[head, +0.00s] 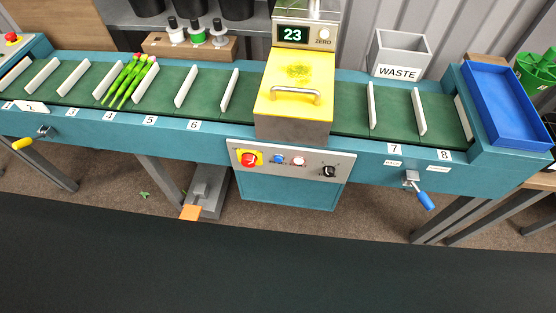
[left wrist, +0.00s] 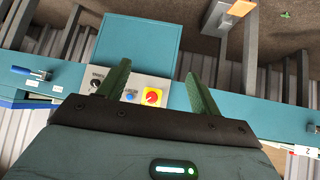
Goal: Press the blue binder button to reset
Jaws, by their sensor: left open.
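The blue button (head: 278,159) sits on the grey control panel (head: 316,178) under the yellow-lidded binder unit (head: 290,95). A red knob on a yellow plate (head: 249,159) is left of it, and a white button (head: 299,161) and a black knob (head: 329,171) are right of it. In the left wrist view the panel appears turned around. There the blue button (left wrist: 131,96) shows between my two green fingers, close to one of them. My left gripper (left wrist: 158,70) is open and empty, apart from the panel. The white button is hidden there. My right gripper is in neither view.
The teal conveyor (head: 180,127) has green slots with white dividers. A green tulip bunch (head: 127,86) lies in one. A blue tray (head: 505,105) is at the right end, a WASTE bin (head: 400,55) behind. A blue-handled lever (head: 424,199) and an orange pedal (head: 190,212) stick out in front.

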